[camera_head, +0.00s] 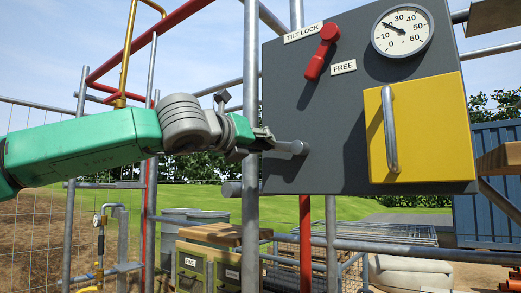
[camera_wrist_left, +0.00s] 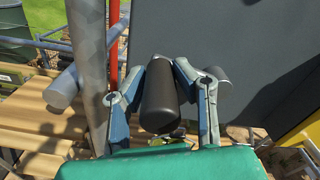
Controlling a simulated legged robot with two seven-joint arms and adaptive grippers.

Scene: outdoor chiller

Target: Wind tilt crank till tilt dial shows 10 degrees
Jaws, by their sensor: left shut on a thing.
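The tilt dial (camera_head: 402,31) is a round white gauge at the upper right of a dark grey panel (camera_head: 330,130). My left gripper (camera_head: 262,140) is at the panel's left edge, shut on the crank handle. In the left wrist view, the dark cylindrical crank handle (camera_wrist_left: 158,98) sits between the two fingers. A grey cylinder (camera_head: 291,147), seemingly part of the crank, shows beside the gripper in front of the panel. The rest of the crank is hidden. My right gripper is out of view.
A red tilt lock lever (camera_head: 320,52) slants down and left beside the FREE label (camera_head: 343,67). A yellow door (camera_head: 430,130) with a metal handle is on the panel's right. A grey scaffold pole (camera_head: 250,100) stands close by my left gripper.

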